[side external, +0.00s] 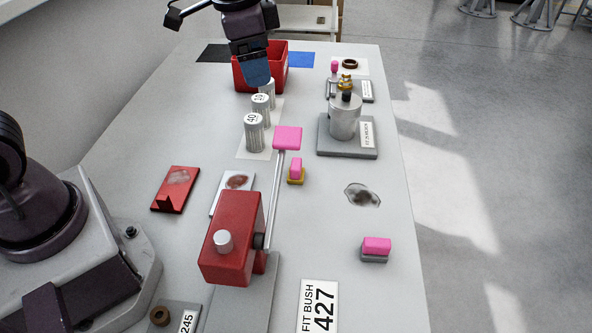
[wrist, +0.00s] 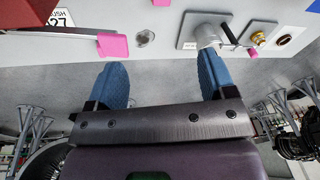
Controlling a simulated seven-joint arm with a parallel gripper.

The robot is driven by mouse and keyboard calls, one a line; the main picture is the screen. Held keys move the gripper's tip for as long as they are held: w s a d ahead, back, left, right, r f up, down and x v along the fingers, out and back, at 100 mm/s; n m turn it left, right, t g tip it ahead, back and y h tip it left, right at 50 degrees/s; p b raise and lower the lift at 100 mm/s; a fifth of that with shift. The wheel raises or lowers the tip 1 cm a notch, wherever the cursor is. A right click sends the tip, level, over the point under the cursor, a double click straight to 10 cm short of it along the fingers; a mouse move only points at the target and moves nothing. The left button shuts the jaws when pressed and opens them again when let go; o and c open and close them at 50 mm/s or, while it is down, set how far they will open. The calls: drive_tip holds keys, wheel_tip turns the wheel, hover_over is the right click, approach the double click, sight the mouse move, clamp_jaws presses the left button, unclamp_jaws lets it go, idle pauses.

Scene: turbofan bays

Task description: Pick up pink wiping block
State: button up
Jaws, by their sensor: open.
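A pink block (side external: 376,246) on a grey base lies on the front right of the table. A second pink block (side external: 296,170) on a yellow base stands near the middle, beside the lever. The frames do not tell which one is the wiping block. My gripper (side external: 257,74) is above the red bin at the back, far from both blocks. Its blue fingers are spread with nothing between them in the wrist view (wrist: 162,62).
A red box (side external: 232,238) with a pink-tipped lever (side external: 287,138) rises in the middle. A metal cylinder fixture (side external: 344,118) is at the back right, and a red bin (side external: 283,82) sits behind. The right front table is mostly clear.

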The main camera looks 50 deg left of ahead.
drive_tip(key=w+d+f+m+g, duration=0.1)
drive_tip(key=w+f+m, duration=0.15)
drive_tip(key=f, duration=0.35)
drive_tip(key=w+f+m+g, duration=0.1)
drive_tip(key=w+f, duration=0.3)
drive_tip(key=f, duration=0.3)
hover_over(296, 163)
drive_tip(key=f, duration=0.7)
drive_tip(key=shift+s+f, duration=0.2)
drive_tip(key=shift+f, duration=0.05)
drive_tip(key=shift+w+f, duration=0.2)
drive_tip(key=shift+f, duration=2.9)
drive_tip(key=shift+c, duration=0.2)
drive_tip(key=c, duration=1)
